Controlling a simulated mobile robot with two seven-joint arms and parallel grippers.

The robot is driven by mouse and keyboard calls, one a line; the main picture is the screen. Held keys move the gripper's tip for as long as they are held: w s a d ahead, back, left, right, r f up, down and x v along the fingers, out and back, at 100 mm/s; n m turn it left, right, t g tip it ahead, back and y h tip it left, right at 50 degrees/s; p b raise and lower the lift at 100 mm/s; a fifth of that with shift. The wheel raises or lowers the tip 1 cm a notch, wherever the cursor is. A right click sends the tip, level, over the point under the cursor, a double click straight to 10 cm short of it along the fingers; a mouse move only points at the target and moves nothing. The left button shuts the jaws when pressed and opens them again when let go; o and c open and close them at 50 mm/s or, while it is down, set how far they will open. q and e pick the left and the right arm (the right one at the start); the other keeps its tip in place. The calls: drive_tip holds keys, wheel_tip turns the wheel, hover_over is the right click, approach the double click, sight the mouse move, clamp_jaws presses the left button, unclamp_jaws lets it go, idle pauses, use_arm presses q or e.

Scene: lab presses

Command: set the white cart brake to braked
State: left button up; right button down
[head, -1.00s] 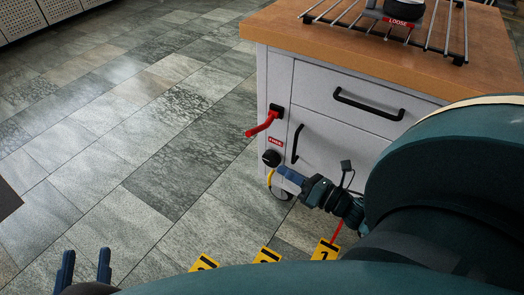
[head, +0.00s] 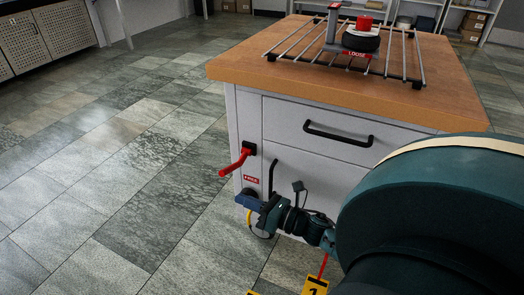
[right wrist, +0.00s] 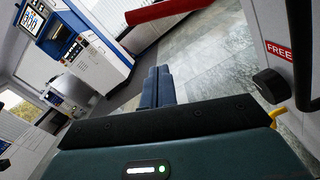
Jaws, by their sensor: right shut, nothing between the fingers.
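The white cart (head: 315,166) stands at the centre right with a wooden top. A red lever (head: 235,161) sticks out to the left from its front left corner. A red label reading FREE (right wrist: 278,51) is below it, also seen in the head view (head: 251,180). Under the label is a black round knob (right wrist: 269,85) with a yellow piece (right wrist: 278,112) beside it. My right gripper (head: 242,200) is shut and empty, in front of the knob area in the head view. In the right wrist view its fingers (right wrist: 158,85) are left of the knob, apart from it. My left gripper is not shown.
A metal rack (head: 400,58) on the wooden top (head: 450,100) holds a device labelled LOOSE (head: 357,54). Black handles (head: 338,134) stick out of the cart front. A yellow floor marker (head: 315,287) is below. The tiled floor to the left is clear.

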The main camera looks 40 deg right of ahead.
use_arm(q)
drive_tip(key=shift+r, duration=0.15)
use_arm(e)
drive_tip(key=w+r, duration=0.3)
drive_tip(key=w, duration=0.1)
drive_tip(key=shift+d+r, duration=0.1)
drive_tip(key=shift+r, duration=0.2)
drive_tip(key=shift+r, duration=0.1)
use_arm(q)
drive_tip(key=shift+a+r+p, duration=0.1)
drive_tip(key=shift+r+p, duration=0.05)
drive_tip(key=shift+p, duration=0.5)
use_arm(e)
drive_tip(key=shift+r+m, duration=0.4)
